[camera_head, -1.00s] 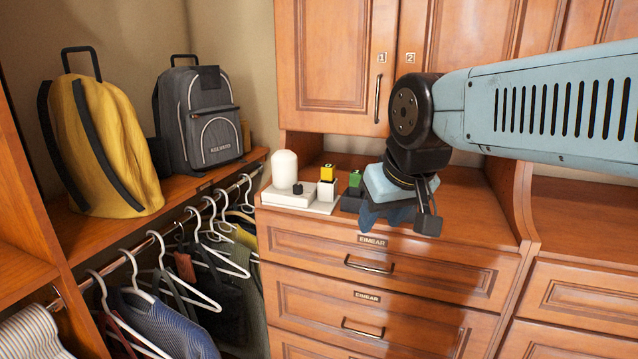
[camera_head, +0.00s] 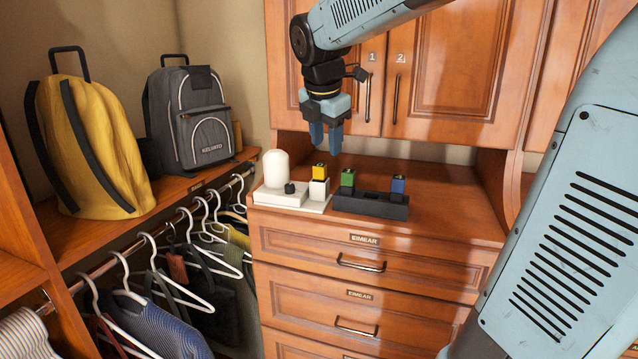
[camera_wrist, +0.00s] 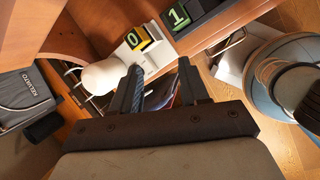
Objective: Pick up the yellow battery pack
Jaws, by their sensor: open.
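The yellow battery pack (camera_head: 319,171) sits upright in a white holder (camera_head: 319,188) on the dresser top. In the wrist view the pack (camera_wrist: 137,38) shows a "0" on its top, ahead of the fingers. My gripper (camera_head: 326,140) is open and empty. It points down, above and slightly right of the yellow pack, and does not touch it. In the wrist view its two fingers (camera_wrist: 158,84) stand apart with nothing between them.
A black charger base (camera_head: 371,206) stands to the right, with a green pack (camera_head: 348,178) and a blue pack (camera_head: 398,185). A white rounded lamp-like object (camera_head: 280,168) is just left. Cabinet doors (camera_head: 450,85) rise behind. The dresser's right top is clear.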

